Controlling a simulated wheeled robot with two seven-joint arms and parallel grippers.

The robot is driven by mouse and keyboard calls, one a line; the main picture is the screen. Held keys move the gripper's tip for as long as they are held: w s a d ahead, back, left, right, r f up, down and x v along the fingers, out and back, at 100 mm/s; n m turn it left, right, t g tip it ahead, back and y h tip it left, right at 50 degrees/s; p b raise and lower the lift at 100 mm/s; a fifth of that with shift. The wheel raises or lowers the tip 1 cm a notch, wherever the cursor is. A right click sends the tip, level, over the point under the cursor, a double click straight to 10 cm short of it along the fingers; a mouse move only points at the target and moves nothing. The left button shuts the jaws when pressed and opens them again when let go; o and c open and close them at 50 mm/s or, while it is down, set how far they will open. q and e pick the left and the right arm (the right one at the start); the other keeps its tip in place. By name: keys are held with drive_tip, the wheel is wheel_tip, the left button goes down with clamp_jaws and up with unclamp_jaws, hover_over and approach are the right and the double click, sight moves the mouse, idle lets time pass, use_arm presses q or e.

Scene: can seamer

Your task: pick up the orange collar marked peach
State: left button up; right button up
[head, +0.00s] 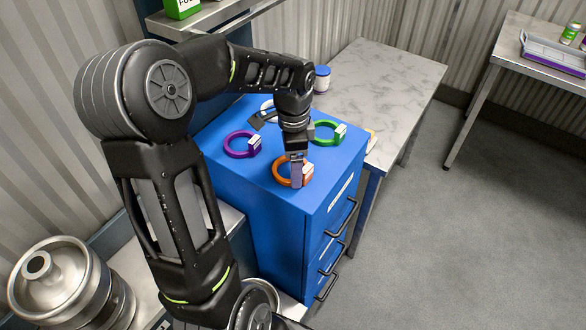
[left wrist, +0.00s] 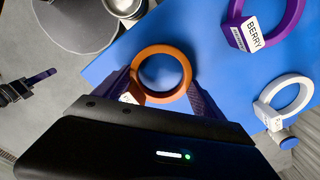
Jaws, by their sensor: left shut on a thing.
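The orange collar (head: 279,172) is at the front of the blue cabinet's top. In the left wrist view the orange collar (left wrist: 162,50) is a ring between the two purple fingers. Its white tag (left wrist: 128,98) is partly covered by a finger, and I cannot read its word. My left gripper (head: 296,178) points down at it and is shut on it; the left gripper (left wrist: 160,86) also shows in the wrist view. I cannot tell whether the collar is clear of the surface. Part of my right gripper (left wrist: 35,82) shows at the left wrist view's left edge, its opening unclear.
On the blue cabinet (head: 335,168) are a purple collar (head: 233,151), tagged BERRY in the wrist view, a green collar (head: 328,126) and a white collar (left wrist: 292,88). A marble-topped table (head: 395,80) stands behind. A steel keg (head: 60,280) is at the lower left.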

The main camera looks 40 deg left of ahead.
use_arm(q)
drive_tip(key=shift+c, duration=1.3)
wheel_tip(320, 180, up, 10)
drive_tip(key=b, duration=0.1)
